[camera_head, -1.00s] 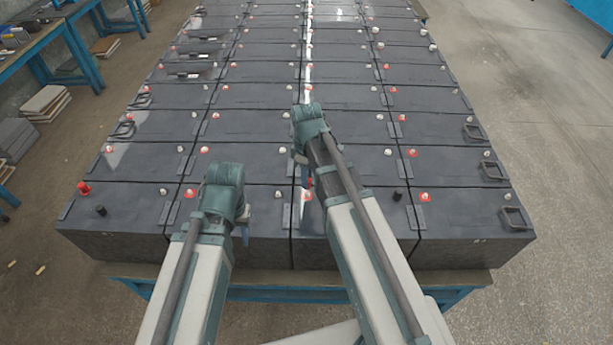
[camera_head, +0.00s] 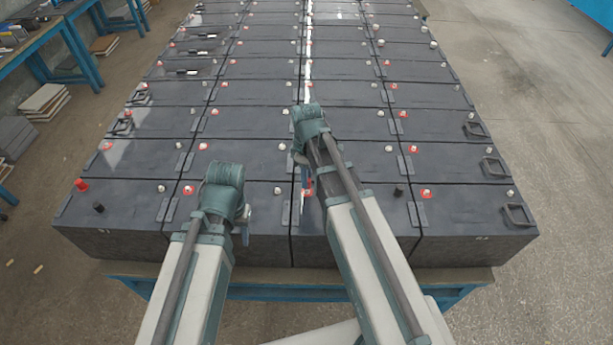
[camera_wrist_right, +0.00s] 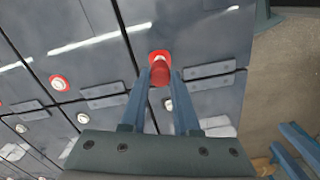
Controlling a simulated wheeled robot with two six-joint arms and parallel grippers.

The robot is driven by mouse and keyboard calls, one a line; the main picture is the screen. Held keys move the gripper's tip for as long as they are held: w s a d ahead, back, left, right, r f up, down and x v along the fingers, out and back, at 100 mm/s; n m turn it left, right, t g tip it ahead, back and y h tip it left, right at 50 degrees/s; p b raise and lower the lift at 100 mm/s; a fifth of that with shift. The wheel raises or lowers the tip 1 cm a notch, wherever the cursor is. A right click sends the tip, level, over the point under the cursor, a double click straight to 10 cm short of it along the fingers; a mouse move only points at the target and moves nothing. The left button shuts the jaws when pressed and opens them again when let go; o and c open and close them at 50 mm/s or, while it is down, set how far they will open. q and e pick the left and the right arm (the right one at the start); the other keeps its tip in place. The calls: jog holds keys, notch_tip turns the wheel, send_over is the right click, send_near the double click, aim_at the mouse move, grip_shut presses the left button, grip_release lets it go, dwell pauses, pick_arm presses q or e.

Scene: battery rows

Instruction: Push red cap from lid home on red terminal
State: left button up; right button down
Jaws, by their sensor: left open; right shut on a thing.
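A red cap (camera_wrist_right: 160,75) sits between the two blue fingers of my right gripper (camera_wrist_right: 161,82), which is shut on it. In the wrist view the cap overlaps a terminal with a red ring (camera_wrist_right: 153,55), whose pale top shows just beyond it. I cannot tell whether the cap touches the terminal. In the head view my right gripper (camera_head: 306,185) points down at the front row, with red (camera_head: 309,192) showing beside its fingers. My left gripper (camera_head: 246,225) is open over the front battery left of it; its fingertips are mostly hidden. No lid is distinguishable.
Dark batteries (camera_head: 345,160) stand in close rows on a blue-framed table (camera_head: 260,290). A red cap (camera_head: 82,185) and a black cap (camera_head: 99,208) stand on the front left battery; another black cap (camera_head: 398,192) is right of my right arm. Floor is clear at right.

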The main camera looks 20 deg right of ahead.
jog(key=shift+f+b, duration=1.45)
jog(key=shift+b, duration=0.05)
dwell(1.8)
jog(key=shift+c, duration=0.4)
grip_release()
jog(key=shift+r, duration=0.2)
jog(key=shift+r+p, duration=3.4)
jog(key=shift+p, duration=0.2)
